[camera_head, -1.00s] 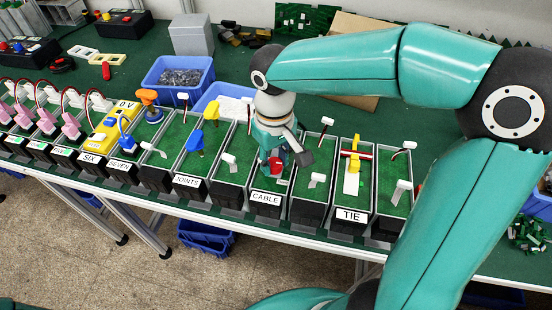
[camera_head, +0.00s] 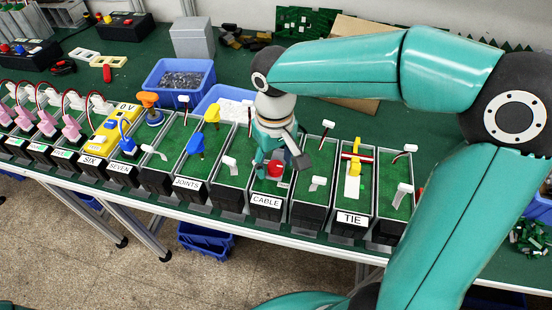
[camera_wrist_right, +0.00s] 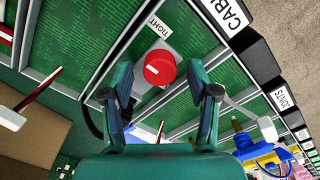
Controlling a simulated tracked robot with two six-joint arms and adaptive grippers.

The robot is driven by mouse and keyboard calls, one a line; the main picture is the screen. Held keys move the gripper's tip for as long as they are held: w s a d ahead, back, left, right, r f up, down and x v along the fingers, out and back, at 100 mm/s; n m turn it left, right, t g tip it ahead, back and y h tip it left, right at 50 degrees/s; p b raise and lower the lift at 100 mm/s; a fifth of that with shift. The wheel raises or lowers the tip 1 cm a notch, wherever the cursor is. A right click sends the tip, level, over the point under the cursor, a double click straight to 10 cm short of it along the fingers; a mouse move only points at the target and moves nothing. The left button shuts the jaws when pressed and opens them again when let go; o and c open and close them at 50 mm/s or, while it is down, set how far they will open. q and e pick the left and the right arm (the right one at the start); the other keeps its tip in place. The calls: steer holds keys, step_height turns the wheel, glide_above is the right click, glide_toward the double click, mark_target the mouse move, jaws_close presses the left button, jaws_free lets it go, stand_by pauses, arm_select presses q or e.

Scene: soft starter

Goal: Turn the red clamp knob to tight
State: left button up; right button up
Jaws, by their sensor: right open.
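The red clamp knob (camera_head: 275,166) stands in the green-floored bay labelled CABLE (camera_head: 267,200). In the right wrist view the round red knob (camera_wrist_right: 159,69) sits on a pale base, with a small white mark on its left side. A TIGHT label (camera_wrist_right: 158,29) lies above it in that view. My right gripper (camera_head: 281,162) is over this bay. In the wrist view its open fingers (camera_wrist_right: 160,75) are spread on both sides of the knob, with visible gaps. Whether the tips are level with the knob I cannot tell. My left gripper is out of view.
Neighbouring bays have raised grey walls, with white levers, a blue and yellow part (camera_head: 195,143) and a yellow part at the TIE bay (camera_head: 352,218). Blue bins (camera_head: 178,76) stand behind. The table's front edge runs close below the bays.

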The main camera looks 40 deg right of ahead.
mark_target(275, 165)
step_height(275, 165, up, 12)
stand_by(0.6)
steer(key=shift+f, duration=0.1)
stand_by(0.4)
